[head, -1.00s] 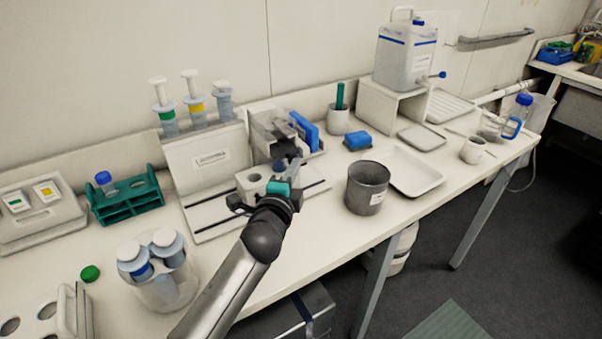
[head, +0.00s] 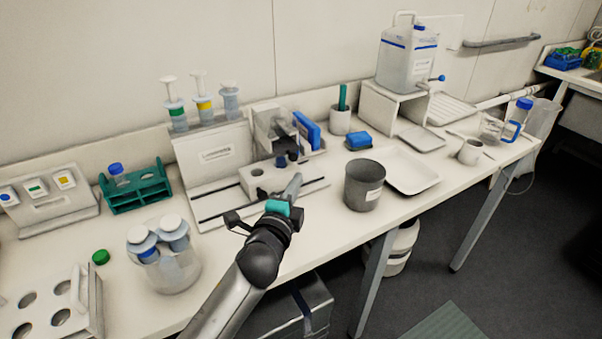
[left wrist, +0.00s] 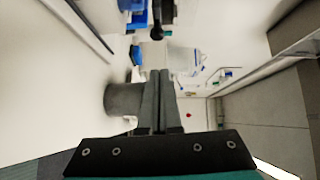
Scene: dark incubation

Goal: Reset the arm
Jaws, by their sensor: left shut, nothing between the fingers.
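My left arm comes in from the bottom of the head view. Its gripper (head: 296,182) is shut and empty, above the bench (head: 310,232) in front of a white block with holes (head: 256,184). In the left wrist view its two fingers (left wrist: 160,100) lie together with nothing between them. The grey metal pot (head: 366,186) stands to the right of the gripper in the head view, apart from it. The pot also shows in the left wrist view (left wrist: 123,100). My right gripper is not in view.
A jar with capped tubes (head: 172,272) stands at the left front, near a green cap (head: 101,257). A teal rack (head: 150,196) with a blue-capped tube is behind. A white tray (head: 415,186) lies right of the pot.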

